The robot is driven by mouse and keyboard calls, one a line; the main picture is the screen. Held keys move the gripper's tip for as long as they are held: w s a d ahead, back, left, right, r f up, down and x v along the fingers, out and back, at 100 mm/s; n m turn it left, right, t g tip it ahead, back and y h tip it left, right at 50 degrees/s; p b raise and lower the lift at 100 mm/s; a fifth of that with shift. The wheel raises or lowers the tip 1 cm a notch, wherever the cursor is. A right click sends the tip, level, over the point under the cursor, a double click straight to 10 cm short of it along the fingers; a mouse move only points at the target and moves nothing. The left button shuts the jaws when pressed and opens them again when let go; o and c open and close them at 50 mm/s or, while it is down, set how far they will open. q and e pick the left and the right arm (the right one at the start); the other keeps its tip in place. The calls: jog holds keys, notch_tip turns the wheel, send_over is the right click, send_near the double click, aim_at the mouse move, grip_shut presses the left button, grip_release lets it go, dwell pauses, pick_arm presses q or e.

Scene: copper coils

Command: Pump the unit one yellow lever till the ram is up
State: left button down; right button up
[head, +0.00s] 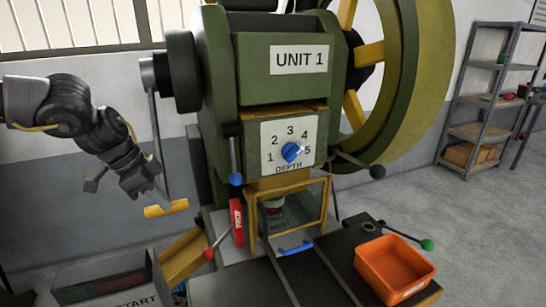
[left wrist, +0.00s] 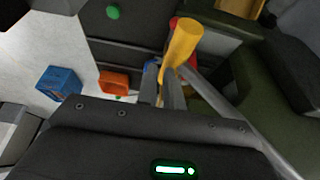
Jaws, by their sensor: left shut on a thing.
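The press marked UNIT 1 (head: 299,59) stands in the middle of the head view. Its yellow lever (head: 166,208) hangs on a long grey rod at the press's left side, with the yellow grip low. My left gripper (head: 142,182) is at the lever's lower end. In the left wrist view the yellow grip (left wrist: 183,42) sticks out past the left gripper's fingers (left wrist: 165,85), which are shut on it. The ram (head: 275,206) shows only partly behind the yellow-framed guard (head: 259,222), so its height is hard to tell. My right gripper is not in view.
An orange bin (head: 395,267) sits on the dark table, near a green-knobbed lever (head: 427,244). A blue-ended lever (head: 235,178), a depth dial (head: 291,152) and a red-knobbed lever (head: 209,253) are close to the press. Shelves (head: 480,132) stand far right.

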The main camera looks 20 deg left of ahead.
pick_arm(q)
jog(key=shift+a+f+b, duration=0.15)
jog(key=shift+a+f, duration=0.05)
jog(key=shift+f, duration=0.4)
jog(key=shift+a+f+b, duration=0.15)
jog(key=shift+f, duration=0.4)
jog(key=shift+w+a, duration=0.1)
jog(key=shift+a, duration=0.05)
jog(key=s+d+r+p, duration=0.2)
jog(key=r+p, duration=0.1)
jog(key=r, duration=0.4)
jog(key=s+d+r+p, duration=0.2)
jog(key=s+r+p, duration=0.1)
jog(key=r, duration=0.3)
jog(key=shift+d+r+p, duration=0.25)
jog(key=shift+r+p, duration=0.1)
jog(key=shift+p, duration=0.15)
